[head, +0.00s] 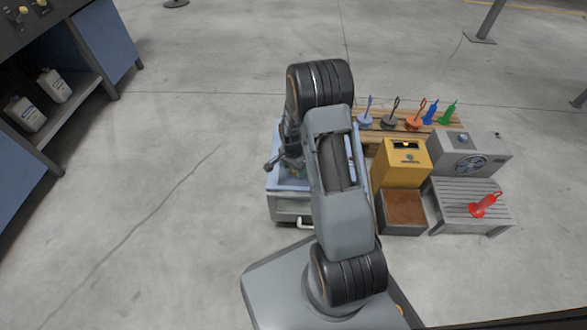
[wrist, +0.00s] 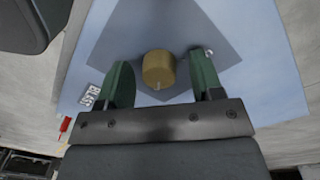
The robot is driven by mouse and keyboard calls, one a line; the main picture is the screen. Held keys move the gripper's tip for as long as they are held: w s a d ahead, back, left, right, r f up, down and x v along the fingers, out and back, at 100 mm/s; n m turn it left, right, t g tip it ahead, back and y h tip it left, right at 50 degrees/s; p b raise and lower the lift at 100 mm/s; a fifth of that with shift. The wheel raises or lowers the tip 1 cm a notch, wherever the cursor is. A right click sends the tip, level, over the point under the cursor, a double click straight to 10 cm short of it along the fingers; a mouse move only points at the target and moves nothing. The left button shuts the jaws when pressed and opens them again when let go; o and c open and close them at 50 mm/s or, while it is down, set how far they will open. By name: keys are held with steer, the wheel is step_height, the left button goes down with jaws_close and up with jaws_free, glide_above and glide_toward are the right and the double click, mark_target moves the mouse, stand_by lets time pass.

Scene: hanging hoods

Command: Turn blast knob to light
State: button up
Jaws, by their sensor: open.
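A brass-coloured round knob (wrist: 158,68) with a pale pointer mark on its lower side shows in the wrist view, on a darker blue-grey patch of a light blue panel (wrist: 262,75). A white label reading BLAST (wrist: 90,97) lies left of it. My gripper (wrist: 162,82) is open, with one green finger on each side of the knob. Gaps show between the knob and both fingers. In the head view the light blue cabinet (head: 287,203) stands under my arm, which hides most of its top and the knob.
Right of the cabinet are a yellow box (head: 402,165), a brown-topped box (head: 404,212), a grey fan unit (head: 470,158) and a slatted table (head: 455,205) with a red hood (head: 484,206). Several coloured hoods stand on a wooden pallet (head: 385,133) behind. The floor left is clear.

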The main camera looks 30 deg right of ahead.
steer(key=shift+c, duration=0.2)
steer(key=c, duration=0.8)
steer(key=shift+a, duration=0.15)
steer(key=shift+c, duration=0.4)
